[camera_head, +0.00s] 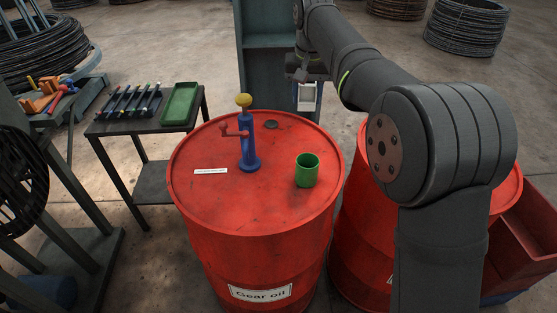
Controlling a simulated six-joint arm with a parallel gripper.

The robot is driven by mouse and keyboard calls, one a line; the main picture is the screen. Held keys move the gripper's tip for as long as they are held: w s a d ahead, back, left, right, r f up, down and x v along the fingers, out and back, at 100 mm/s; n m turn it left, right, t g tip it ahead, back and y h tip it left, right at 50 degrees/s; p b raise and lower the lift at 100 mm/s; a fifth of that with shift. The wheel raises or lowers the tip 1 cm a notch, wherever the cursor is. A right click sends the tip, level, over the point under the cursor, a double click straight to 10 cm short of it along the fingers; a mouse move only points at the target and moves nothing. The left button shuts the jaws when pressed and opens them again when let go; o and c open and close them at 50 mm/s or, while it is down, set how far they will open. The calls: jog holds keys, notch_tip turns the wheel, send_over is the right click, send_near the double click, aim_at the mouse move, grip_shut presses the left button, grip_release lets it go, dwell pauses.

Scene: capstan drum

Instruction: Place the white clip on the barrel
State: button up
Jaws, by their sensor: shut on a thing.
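The red barrel (258,212) stands upright in the middle, with a "Gear oil" label on its side. My gripper (307,81) is behind and above the barrel's far right rim, in front of the grey-green metal stand. It is shut on a small whitish piece, which I take to be the white clip (307,97). The clip hangs below the fingers, apart from the barrel top. The fingertips are small and partly hidden, so the exact grip is unclear.
The front of the top is clear. A side table with a green tray (180,104) is at left. Another red barrel (357,232) is at right.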

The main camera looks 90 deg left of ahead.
jog(key=n, duration=0.1)
send_over(275, 171)
jog(key=f, duration=1.8)
jog(key=shift+d+f, duration=0.15)
jog(key=shift+d, duration=0.15)
jog(key=shift+f, duration=2.5)
jog(key=shift+f, duration=0.2)
jog(key=o, duration=0.9)
jog(key=shift+o, duration=0.2)
jog(key=shift+r, duration=0.1)
jog(key=shift+o, duration=0.5)
notch_tip(275, 171, up, 12)
jog(key=d, duration=0.1)
jog(key=shift+d, duration=0.4)
